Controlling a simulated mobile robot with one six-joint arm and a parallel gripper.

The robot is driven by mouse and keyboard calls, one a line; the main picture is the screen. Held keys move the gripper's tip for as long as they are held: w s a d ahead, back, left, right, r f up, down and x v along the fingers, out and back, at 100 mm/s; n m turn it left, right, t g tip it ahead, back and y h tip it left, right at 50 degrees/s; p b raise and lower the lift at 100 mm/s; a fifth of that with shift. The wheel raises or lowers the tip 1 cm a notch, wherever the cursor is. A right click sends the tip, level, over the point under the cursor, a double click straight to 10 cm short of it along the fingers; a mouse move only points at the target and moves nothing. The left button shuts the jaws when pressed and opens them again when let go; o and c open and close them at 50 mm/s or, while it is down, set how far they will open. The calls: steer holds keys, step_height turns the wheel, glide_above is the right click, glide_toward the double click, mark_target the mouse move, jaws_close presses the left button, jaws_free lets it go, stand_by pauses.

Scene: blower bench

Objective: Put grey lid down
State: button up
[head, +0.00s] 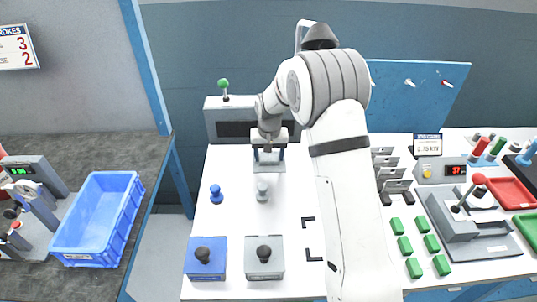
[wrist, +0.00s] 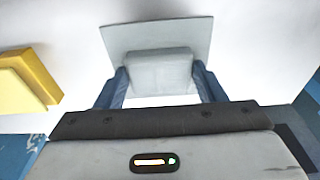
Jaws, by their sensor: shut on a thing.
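My gripper (head: 268,155) is shut on the grey lid, with its two blue fingers on either side of the lid's block-shaped handle. In the wrist view the grey lid (wrist: 157,40) shows as a flat plate with the handle between the fingers (wrist: 160,85). In the head view the grey lid (head: 268,167) is partly visible under my gripper, in front of a grey machine with a green-ball lever (head: 223,90). Whether the lid touches the white table below it, I cannot tell.
A blue peg (head: 216,194) and a grey peg (head: 262,192) stand nearer. A blue box (head: 206,272) and a grey box (head: 264,272), both black-knobbed, are at the front. Black corner marks (head: 309,222) lie beside clear table. A yellow block (wrist: 25,82) shows in the wrist view.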

steer(key=shift+f, duration=0.2)
steer(key=o, duration=1)
steer(key=shift+r, duration=0.1)
